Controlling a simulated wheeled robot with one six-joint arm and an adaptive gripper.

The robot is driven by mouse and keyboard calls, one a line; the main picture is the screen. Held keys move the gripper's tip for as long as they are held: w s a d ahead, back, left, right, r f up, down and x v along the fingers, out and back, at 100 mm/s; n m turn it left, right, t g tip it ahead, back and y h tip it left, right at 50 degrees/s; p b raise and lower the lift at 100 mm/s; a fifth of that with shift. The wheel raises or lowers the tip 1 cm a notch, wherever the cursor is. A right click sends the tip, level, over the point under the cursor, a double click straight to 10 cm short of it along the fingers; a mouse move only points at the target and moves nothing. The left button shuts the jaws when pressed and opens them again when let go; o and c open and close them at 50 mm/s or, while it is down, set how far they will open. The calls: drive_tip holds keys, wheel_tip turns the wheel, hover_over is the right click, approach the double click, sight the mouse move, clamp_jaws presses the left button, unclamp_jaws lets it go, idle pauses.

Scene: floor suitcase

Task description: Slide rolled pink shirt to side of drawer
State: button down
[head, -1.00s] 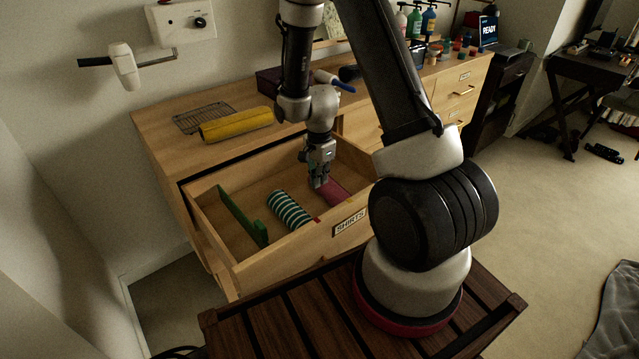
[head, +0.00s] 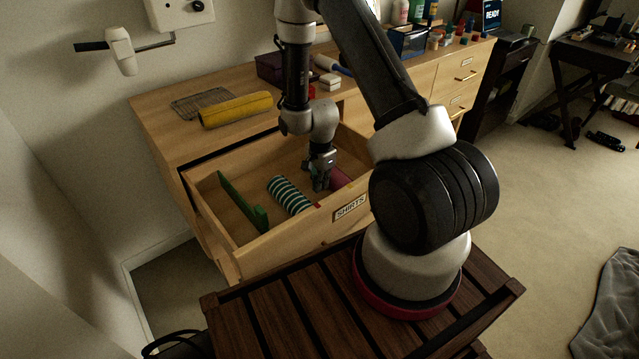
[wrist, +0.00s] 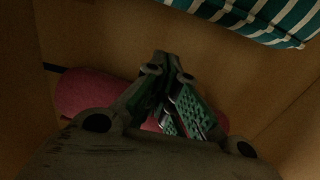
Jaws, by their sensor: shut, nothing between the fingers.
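The rolled pink shirt (head: 340,179) lies in the right part of the open drawer (head: 247,252), partly hidden behind my gripper and arm. In the wrist view the pink shirt (wrist: 85,92) lies along the drawer's side wall, with my fingers in front of its middle. My gripper (head: 320,187) is down inside the drawer, shut and empty, between the pink shirt and a green-and-white striped roll (head: 289,195). In the wrist view the closed fingertips (wrist: 172,62) point toward the open drawer floor. Whether the fingers touch the shirt cannot be told.
A green divider (head: 242,202) stands in the left part of the drawer. The striped roll also shows at the top of the wrist view (wrist: 250,15). A yellow roll (head: 236,109) and a wire rack (head: 200,103) lie on the dresser top. Drawer floor between divider and striped roll is clear.

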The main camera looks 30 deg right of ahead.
drive_tip(key=d, duration=0.4)
drive_tip(key=w+d, duration=0.1)
drive_tip(key=d, duration=0.3)
drive_tip(key=w+d, duration=0.1)
drive_tip(key=d, duration=0.3)
drive_tip(key=shift+w, duration=0.2)
